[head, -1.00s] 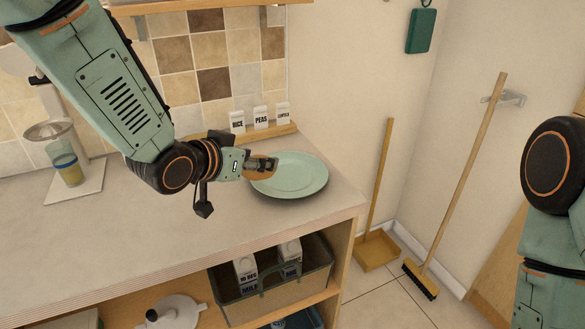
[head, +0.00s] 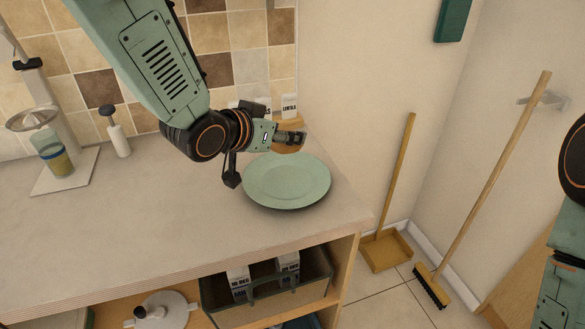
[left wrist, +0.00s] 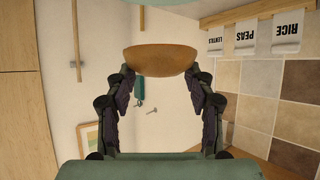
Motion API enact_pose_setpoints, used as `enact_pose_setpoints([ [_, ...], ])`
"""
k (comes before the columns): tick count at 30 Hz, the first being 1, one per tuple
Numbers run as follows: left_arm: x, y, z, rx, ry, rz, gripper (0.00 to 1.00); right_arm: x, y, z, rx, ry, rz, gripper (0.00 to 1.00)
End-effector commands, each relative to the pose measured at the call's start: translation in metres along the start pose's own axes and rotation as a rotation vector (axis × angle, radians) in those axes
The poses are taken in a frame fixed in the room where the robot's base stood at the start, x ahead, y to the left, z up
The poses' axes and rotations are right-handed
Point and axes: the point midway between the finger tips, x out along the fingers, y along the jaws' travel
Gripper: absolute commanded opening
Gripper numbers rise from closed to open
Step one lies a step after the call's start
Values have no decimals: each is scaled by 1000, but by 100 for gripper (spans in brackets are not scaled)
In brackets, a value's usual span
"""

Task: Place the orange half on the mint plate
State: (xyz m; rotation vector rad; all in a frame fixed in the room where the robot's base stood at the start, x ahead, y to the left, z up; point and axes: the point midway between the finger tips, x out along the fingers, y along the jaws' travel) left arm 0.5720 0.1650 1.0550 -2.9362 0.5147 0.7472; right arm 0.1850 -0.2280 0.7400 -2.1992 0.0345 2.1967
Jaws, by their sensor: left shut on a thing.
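The mint plate (head: 286,186) lies flat on the counter near its right end. My left gripper (head: 291,139) comes in from the left and is above the back rim of the plate. It is shut on the orange half (head: 288,148), which shows partly below the fingers in the head view. In the left wrist view the orange half (left wrist: 162,61) is held between the two fingertips, with its rounded side showing. Part of the mint plate (left wrist: 176,18) shows beyond it at the top. My right gripper is out of view; only part of my right arm shows at the right edge.
Labelled containers (head: 289,106) stand on a ledge behind the plate.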

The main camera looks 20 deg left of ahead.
Motion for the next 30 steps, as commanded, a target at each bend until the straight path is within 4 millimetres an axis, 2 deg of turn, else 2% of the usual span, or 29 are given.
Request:
enact_pose_setpoints([
  [4,1,0,9,-2,-2,1,16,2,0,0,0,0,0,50],
  [12,20,-2,52,-3,-2,0,16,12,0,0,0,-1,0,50],
  [19,28,-3,64,-1,-1,0,16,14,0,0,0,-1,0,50],
  [25,43,-3,88,-2,-2,0,16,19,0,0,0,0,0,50],
  [30,46,-3,89,-1,1,0,16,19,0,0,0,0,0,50],
])
